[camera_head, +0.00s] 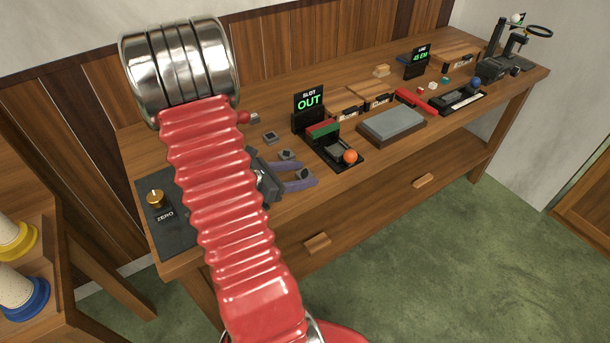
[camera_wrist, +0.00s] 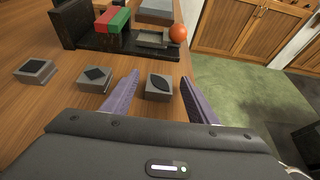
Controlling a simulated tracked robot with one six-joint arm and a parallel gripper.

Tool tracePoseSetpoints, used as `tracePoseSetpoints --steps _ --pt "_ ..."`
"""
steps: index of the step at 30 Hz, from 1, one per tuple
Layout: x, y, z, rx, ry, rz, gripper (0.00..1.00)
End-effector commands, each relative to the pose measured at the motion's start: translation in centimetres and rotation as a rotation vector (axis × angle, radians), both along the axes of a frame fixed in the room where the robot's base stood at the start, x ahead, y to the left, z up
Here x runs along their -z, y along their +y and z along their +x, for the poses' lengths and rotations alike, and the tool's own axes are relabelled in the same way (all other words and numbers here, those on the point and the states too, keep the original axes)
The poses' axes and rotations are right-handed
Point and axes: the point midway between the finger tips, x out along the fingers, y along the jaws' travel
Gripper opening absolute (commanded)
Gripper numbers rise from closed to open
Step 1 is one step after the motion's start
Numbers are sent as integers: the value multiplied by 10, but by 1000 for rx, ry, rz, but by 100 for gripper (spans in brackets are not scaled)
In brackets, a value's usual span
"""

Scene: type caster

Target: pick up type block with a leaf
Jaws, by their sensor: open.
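The type block with a leaf (camera_wrist: 159,86) is a small grey block with a dark pointed oval on top. In the wrist view it stands on the table between the two purple fingers of my gripper (camera_wrist: 160,78), with gaps showing on both sides. It also shows in the head view (camera_head: 302,173). My gripper (camera_head: 308,174) is open and low over the table, holding nothing. A similar block with a dark diamond (camera_wrist: 95,76) stands just outside the left finger. A third block (camera_wrist: 36,70) stands farther left; its dark mark is hard to make out.
A black slot tray (camera_head: 345,161) with green and red bars and an orange ball (camera_head: 350,157) lies beyond the blocks. A grey stone slab (camera_head: 392,122) is right of it. A brass ZERO knob (camera_head: 155,197) is on the dark mat at left. The table's front edge is close.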

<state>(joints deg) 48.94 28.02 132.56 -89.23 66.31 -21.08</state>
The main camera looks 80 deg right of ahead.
Motion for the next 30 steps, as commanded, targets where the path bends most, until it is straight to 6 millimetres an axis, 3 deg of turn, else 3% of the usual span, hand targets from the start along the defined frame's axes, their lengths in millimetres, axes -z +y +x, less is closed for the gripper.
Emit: tracePoseSetpoints --steps 8,30 --pt "0 0 0 0 0 0 52" --pt "0 0 0 -1 0 -1 4"
